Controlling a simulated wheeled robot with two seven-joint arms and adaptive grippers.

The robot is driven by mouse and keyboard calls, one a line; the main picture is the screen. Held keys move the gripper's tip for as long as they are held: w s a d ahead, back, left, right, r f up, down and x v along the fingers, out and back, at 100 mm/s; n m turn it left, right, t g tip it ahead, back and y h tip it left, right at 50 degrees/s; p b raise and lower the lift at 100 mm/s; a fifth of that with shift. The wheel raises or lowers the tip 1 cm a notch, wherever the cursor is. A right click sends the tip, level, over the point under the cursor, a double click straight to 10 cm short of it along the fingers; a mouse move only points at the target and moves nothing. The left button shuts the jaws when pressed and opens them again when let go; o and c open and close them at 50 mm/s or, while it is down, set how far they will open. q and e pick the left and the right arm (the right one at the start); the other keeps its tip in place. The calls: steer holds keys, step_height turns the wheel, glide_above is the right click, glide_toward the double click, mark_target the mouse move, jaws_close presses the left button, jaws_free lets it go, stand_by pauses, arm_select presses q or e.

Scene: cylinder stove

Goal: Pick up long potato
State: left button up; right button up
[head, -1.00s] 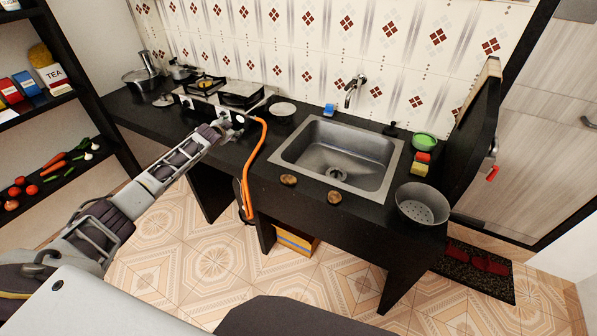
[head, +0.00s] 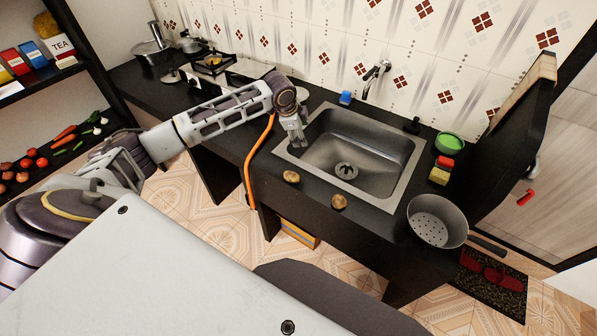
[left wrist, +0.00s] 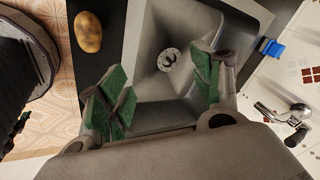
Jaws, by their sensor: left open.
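Two brown potatoes lie on the dark counter along the sink's front edge, a left one (head: 291,177) and a right one (head: 339,202). I cannot tell from their shapes which is the long one. One oval potato (left wrist: 88,31) shows in the left wrist view, on the dark strip beside the sink. My left gripper (head: 297,143) is open and empty, pointing down over the sink's left rim, behind and above the left potato. Its green-padded fingers (left wrist: 158,92) are spread apart, with no potato between them. My right gripper is not in view.
The metal sink (head: 410,184) is empty. A colander (head: 436,222) stands at the counter's front right, with a green bowl (head: 449,143) and sponges (head: 440,174) behind it. An orange hose (head: 249,165) hangs left of the potatoes. The faucet (head: 375,76) is at the back wall.

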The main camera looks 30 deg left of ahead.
arm_select(q)
steer(key=s+f+m+g, duration=0.1)
steer(key=s+m+g, duration=0.3)
steer(key=s, duration=0.3)
steer(key=shift+s+a+m+y, duration=0.25)
steer(key=shift+m+y, duration=0.15)
steer(key=shift+f, duration=0.1)
glide_above(289, 173)
steer(key=shift+f, duration=4.3)
steer(key=shift+f+p, duration=0.45)
steer(key=shift+f, duration=2.15)
